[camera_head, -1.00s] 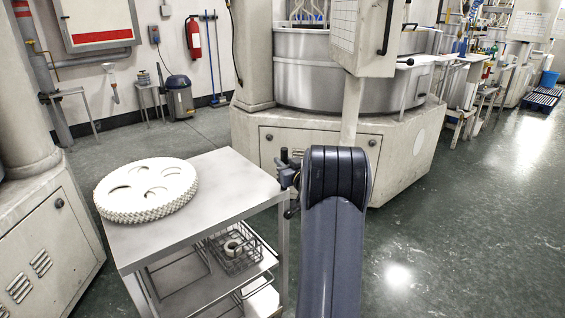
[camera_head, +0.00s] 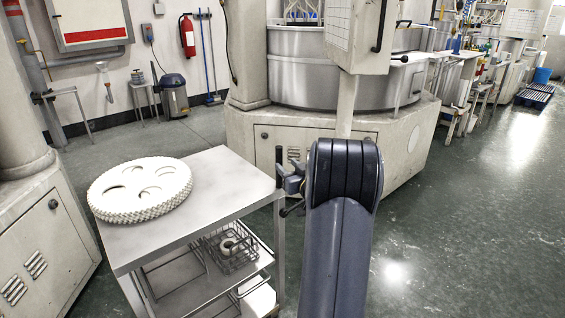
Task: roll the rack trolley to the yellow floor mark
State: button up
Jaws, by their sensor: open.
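A grey steel trolley (camera_head: 225,183) stands left of my arm, with a flat top and lower shelves. I take it to be the rack trolley. A stack of white toothed discs (camera_head: 140,188) lies on its top. A wire basket (camera_head: 230,252) with pale rings sits on a shelf below. My gripper (camera_head: 288,180) is at the trolley's right edge, open, partly hidden behind my arm's dark end. I cannot tell whether it touches the trolley. The yellow floor mark is not in view.
A large round lapping machine (camera_head: 318,77) on a pale base stands just behind the trolley. Another pale machine cabinet (camera_head: 50,245) stands close on the left. A bin (camera_head: 174,97) and a small stand are by the back wall. The green floor at right is open.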

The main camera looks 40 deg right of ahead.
aim_at(280, 159)
jog(key=s, duration=0.5)
jog(key=shift+s+a, duration=0.15)
jog(key=shift+a, duration=0.25)
jog(key=w, duration=0.3)
jog(key=w+d, duration=0.1)
jog(key=w, duration=0.7)
jog(key=shift+d, duration=0.25)
jog(key=shift+a+f, duration=0.15)
jog(key=shift+a, duration=0.2)
jog(key=shift+s+a+b, duration=0.15)
jog(key=shift+a+b, duration=0.2)
jog(key=shift+a, duration=0.1)
